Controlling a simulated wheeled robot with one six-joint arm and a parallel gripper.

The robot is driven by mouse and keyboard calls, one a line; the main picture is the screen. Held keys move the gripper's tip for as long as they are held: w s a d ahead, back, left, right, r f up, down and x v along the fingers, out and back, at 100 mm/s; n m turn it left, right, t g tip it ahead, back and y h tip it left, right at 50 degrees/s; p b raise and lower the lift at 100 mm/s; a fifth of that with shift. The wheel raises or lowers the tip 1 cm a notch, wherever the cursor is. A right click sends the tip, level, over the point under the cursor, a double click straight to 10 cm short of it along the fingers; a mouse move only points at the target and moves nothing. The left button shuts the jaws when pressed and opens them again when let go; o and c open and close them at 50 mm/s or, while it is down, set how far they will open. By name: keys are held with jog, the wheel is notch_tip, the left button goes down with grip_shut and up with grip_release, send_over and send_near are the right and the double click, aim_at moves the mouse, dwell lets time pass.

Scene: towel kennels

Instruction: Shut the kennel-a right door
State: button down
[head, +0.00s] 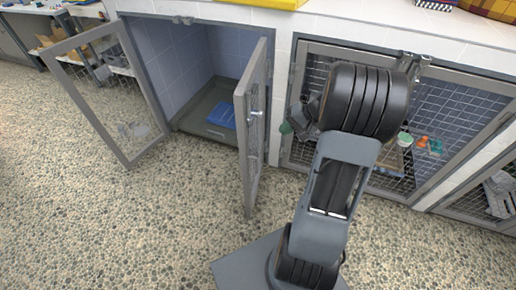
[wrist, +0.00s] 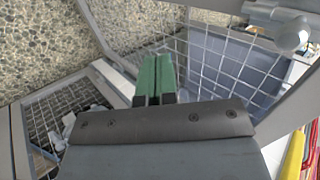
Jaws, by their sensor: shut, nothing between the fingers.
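The open kennel (head: 200,62) at the left of the head view has two grey-framed mesh doors swung outward. Its right door (head: 242,135) stands out over the floor, seen nearly edge-on, with a small light handle (head: 254,90). Its left door (head: 108,95) is swung wide to the left. My gripper (head: 286,128) is to the right of the right door, partly hidden by my arm. In the wrist view its green fingers (wrist: 155,80) are together and empty, with grey-framed mesh (wrist: 190,45) beyond them. I cannot tell whether they touch it.
A blue towel (head: 222,116) lies on the open kennel's floor. The kennel at the right has mesh doors (head: 435,120) across its front, and small coloured items (head: 421,142) show behind the mesh. A white counter (head: 350,25) runs above. The pebbled floor (head: 130,220) is clear at front left.

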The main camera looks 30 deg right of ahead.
aim_at(250, 141)
jog(key=b+x, duration=0.1)
jog(key=x, duration=0.3)
jog(key=b+x, duration=0.1)
jog(key=x, duration=0.3)
jog(key=w+x, duration=0.1)
jog(key=x, duration=0.2)
jog(key=shift+w+d+f+b, duration=0.2)
jog(key=shift+f+b, duration=0.1)
jog(key=shift+b, duration=0.1)
jog(key=shift+w+a, duration=0.6)
jog(key=shift+a, duration=0.2)
jog(key=shift+m+t, duration=0.3)
